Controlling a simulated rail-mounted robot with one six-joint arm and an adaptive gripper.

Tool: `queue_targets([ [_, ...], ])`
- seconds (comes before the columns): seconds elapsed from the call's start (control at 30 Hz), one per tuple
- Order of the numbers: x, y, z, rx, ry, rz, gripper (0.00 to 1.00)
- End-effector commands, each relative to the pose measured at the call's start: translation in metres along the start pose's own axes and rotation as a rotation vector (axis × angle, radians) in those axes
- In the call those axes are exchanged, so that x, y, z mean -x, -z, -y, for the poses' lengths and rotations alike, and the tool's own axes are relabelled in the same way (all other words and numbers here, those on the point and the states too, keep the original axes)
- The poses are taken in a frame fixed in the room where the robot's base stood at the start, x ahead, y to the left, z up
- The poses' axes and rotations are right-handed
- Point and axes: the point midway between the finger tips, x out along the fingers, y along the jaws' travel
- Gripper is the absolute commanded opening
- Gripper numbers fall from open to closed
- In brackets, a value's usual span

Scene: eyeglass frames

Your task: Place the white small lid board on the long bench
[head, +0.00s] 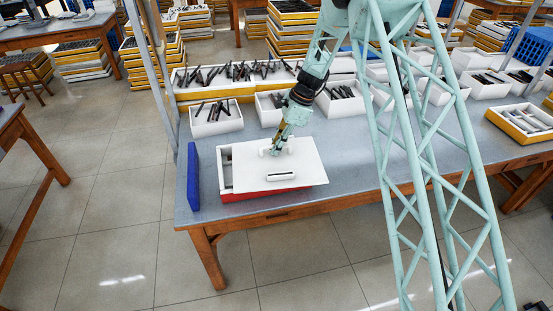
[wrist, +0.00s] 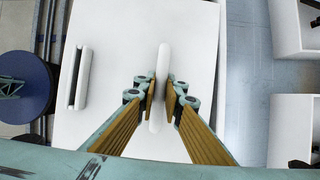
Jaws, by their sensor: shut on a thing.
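The white lid board (head: 305,165) is over a white box with a red lower side (head: 270,193) at the near left end of the long bench (head: 350,166). It covers most of the box; a strip at the box's left stays open. I cannot tell whether the board rests on the rim or is slightly raised. My gripper (head: 275,151) points down at the board's far part. In the wrist view, my gripper (wrist: 161,98) is shut on the board's upright white handle (wrist: 163,62). A second handle (wrist: 77,78) on the board is free.
A blue panel (head: 193,177) stands left of the box. White trays of dark frames (head: 216,119) line the bench behind. A yellow-sided tray (head: 522,124) lies at the far right. The bench right of the box looks clear, partly hidden by my lattice column.

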Motion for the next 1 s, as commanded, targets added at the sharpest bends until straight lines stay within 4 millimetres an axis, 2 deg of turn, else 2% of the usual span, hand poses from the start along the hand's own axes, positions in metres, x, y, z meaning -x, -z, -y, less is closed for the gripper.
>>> queue_targets([
  [0.37, 0.009, -0.004, 0.001, 0.0, 0.001, 0.0, 0.0],
  [0.77, 0.038, -0.016, 0.001, 0.001, 0.001, 0.0, 0.0],
  [1.0, 0.041, -0.014, -0.019, -0.001, 0.001, 0.0, 0.0],
])
